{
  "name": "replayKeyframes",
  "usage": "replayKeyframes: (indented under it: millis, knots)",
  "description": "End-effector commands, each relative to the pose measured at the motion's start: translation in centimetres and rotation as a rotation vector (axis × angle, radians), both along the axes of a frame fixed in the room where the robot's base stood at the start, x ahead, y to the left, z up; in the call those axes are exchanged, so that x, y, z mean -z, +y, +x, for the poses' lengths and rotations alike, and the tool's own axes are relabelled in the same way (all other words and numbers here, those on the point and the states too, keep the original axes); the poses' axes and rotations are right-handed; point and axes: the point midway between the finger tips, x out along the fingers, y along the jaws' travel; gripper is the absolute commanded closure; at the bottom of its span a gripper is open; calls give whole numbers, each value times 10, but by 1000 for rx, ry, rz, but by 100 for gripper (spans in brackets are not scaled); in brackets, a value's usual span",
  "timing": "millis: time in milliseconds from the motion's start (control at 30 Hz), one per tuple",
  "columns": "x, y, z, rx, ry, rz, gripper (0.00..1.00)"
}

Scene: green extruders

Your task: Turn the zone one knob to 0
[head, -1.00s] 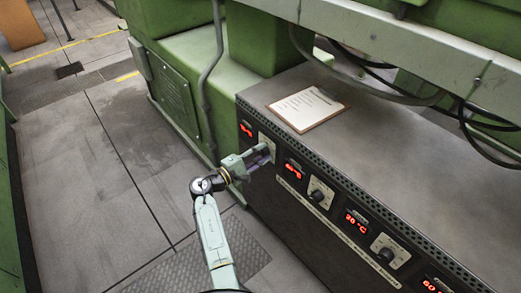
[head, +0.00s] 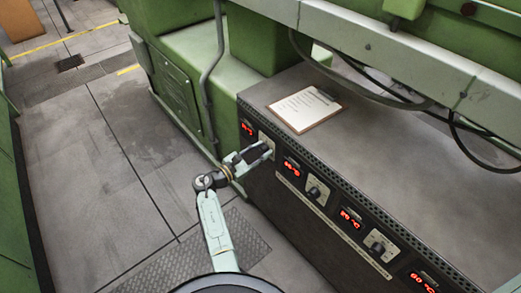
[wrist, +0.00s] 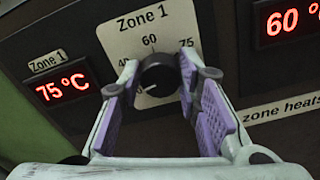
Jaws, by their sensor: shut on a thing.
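The zone one knob (wrist: 157,76) is a round black dial on a pale plate marked "Zone 1" (wrist: 143,19), with 40, 60 and 75 legible. A white mark on the knob points to the lower left, below the 40. My gripper (wrist: 169,82) has its purple-padded fingers on either side of the knob and is shut on it. In the head view my gripper (head: 258,152) reaches the panel's left end and hides the knob. The zone one display (wrist: 62,88) reads 75 °C.
More red displays and knobs, such as the neighbouring knob (head: 314,190), run along the panel to the right. A clipboard (head: 305,107) lies on the cabinet top (head: 390,150). Cables and a green beam hang above. Open floor (head: 120,180) lies to the left.

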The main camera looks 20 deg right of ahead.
Motion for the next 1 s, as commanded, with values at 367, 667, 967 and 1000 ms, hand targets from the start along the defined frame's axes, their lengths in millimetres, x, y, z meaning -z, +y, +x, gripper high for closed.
replayKeyframes:
  millis: [367,667,967,1000]
  knots:
    - [2,0,-1,2,231,-82,97]
    - [2,0,-1,2,304,-109,97]
    - [2,0,-1,2,313,-112,97]
    - [2,0,-1,2,313,-112,97]
